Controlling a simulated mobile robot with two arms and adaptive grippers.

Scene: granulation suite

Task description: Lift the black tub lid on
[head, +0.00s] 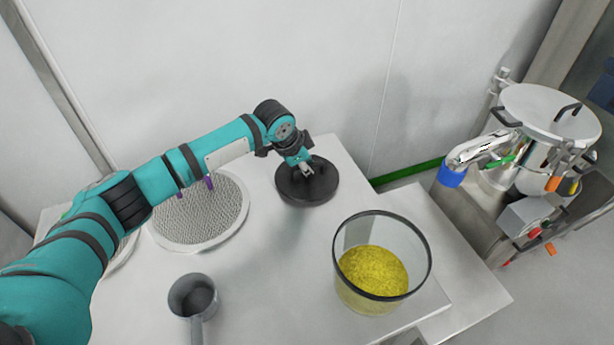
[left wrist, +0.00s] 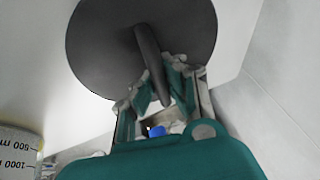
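The black tub lid (head: 318,187) is a round dark disc with an upright bar handle, near the back edge of the white table. It fills the top of the left wrist view (left wrist: 105,45). My left gripper (head: 306,170) is over its middle, with its fingers closed on both sides of the handle (left wrist: 148,55). I cannot tell whether the lid touches the table. The clear tub (head: 345,290) stands open to the right and nearer, with a dark rim and yellow granules (head: 373,270) inside. My right gripper is not in view.
A round mesh sieve (head: 200,215) lies left of the lid, partly behind my left arm. A grey scoop (head: 193,297) is at the front. A steel vessel (head: 545,110) with pipework stands right of the table. The wall is close behind the lid.

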